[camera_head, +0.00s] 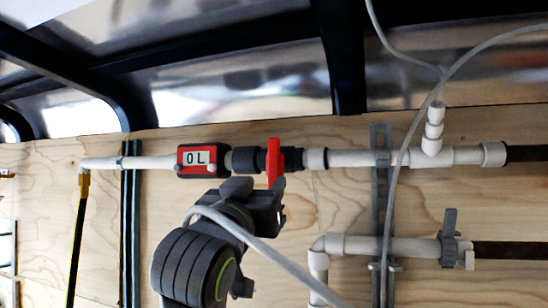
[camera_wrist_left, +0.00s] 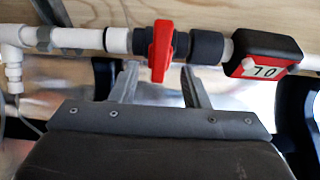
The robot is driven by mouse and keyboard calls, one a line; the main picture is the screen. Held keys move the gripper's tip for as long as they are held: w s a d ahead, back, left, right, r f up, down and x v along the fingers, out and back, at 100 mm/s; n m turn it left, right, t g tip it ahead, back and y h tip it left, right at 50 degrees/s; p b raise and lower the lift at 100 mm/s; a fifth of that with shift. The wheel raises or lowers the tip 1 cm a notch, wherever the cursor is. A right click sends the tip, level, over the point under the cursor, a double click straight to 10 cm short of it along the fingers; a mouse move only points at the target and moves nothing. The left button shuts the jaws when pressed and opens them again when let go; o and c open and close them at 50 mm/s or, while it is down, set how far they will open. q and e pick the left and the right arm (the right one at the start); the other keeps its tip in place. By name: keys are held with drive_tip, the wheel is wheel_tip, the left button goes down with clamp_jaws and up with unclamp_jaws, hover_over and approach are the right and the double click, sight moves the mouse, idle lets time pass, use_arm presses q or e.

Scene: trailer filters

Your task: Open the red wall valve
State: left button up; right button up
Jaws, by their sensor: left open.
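The red wall valve (camera_head: 274,162) sits in the upper white pipe run on the plywood wall, between dark grey couplings. Its red handle points down across the pipe in the head view. My left gripper (camera_head: 262,190) is just below and in front of the valve, its tips close to the handle. In the left wrist view the red handle (camera_wrist_left: 162,50) stands between the two open fingers of my gripper (camera_wrist_left: 158,80), nearer the left one. I cannot tell whether either finger touches it. My right gripper is not in view.
A red flow meter reading "0 L" (camera_head: 197,160) is on the same pipe, left of the valve. A grey hose (camera_head: 405,150) hangs in front of the wall at right. A lower white pipe (camera_head: 385,246) has a grey valve (camera_head: 449,238).

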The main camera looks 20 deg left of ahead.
sight(273, 174)
use_arm(q)
drive_tip(key=p+x, duration=0.3)
drive_tip(key=x, duration=0.4)
clamp_jaws()
